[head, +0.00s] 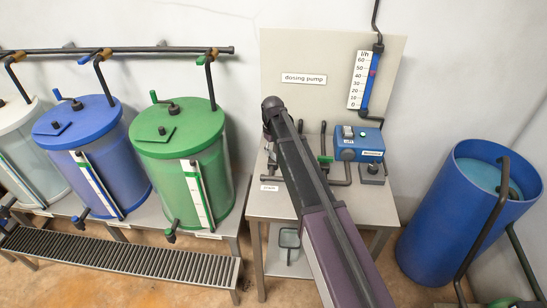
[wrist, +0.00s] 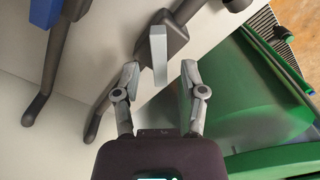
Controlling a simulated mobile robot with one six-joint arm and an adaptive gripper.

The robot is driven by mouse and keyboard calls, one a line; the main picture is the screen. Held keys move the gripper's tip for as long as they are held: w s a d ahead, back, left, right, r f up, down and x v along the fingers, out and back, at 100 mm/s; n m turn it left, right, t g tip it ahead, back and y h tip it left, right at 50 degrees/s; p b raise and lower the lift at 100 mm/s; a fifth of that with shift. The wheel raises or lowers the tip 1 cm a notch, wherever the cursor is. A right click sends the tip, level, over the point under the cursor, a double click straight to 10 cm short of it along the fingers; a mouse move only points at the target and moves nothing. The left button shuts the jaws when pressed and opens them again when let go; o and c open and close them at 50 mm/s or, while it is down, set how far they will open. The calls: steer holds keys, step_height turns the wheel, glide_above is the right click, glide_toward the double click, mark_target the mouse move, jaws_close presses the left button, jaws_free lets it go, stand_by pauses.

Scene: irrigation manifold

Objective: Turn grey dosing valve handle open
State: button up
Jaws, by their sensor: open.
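In the wrist view a grey handle (wrist: 158,52), a flat light-grey bar, sits on a dark valve body (wrist: 170,32) on dark piping. My gripper (wrist: 160,70) is open, with one finger on each side of the handle's near end. Gaps show on both sides, and I see no contact. How deep the handle lies between the fingers is hard to judge. In the head view my arm covers the gripper and the grey handle, over the bench with the dosing pump board (head: 390,45).
A green tank (head: 185,155) stands left of the bench and a blue barrel (head: 465,200) right. The blue pump box (head: 358,142) and a green handle (head: 325,159) are close to my arm. In the wrist view a dark pipe (wrist: 105,95) runs beside the left finger.

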steer(key=shift+f+b, duration=0.55)
steer(key=shift+f, duration=0.3)
jaws_close()
